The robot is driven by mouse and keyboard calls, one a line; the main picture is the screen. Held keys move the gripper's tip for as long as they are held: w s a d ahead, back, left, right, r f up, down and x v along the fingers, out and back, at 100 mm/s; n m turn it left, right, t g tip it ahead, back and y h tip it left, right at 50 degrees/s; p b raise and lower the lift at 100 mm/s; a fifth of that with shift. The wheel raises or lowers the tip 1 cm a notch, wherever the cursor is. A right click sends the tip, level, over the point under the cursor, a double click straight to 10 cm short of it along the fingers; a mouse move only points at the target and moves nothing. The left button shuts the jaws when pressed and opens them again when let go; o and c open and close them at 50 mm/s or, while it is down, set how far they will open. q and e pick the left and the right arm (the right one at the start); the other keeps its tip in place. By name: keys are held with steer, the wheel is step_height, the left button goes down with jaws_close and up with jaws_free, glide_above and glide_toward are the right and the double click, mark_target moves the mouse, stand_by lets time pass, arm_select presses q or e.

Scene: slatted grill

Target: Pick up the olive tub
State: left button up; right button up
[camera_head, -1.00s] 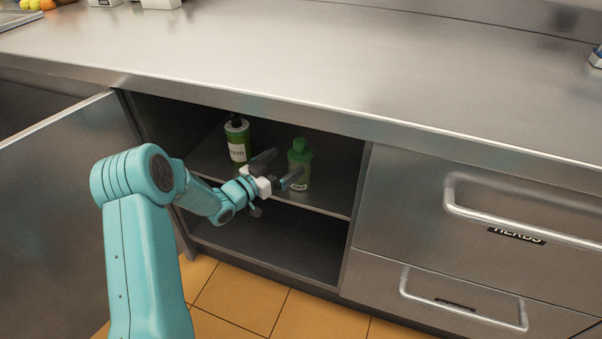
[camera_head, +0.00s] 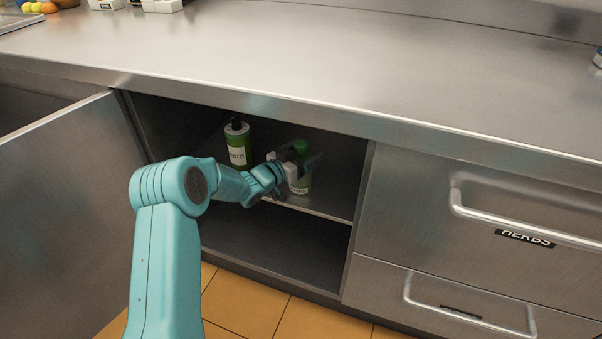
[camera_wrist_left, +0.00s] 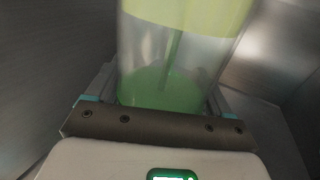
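My right gripper is not in view.
A green bottle (camera_head: 237,147) with a dark cap and white label stands on the same shelf, left of the gripper. The counter edge (camera_head: 300,117) overhangs the cabinet. An open door (camera_head: 60,200) is at the left, and a HERBS drawer (camera_head: 480,220) at the right.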

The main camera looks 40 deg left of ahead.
arm_select(q)
steer(key=shift+r, duration=0.1)
steer(key=c, duration=1.3)
steer(key=shift+o, duration=0.2)
step_height(320, 180, up, 10)
steer(key=p, duration=0.3)
step_height(320, 180, up, 5)
steer(key=p, duration=0.4)
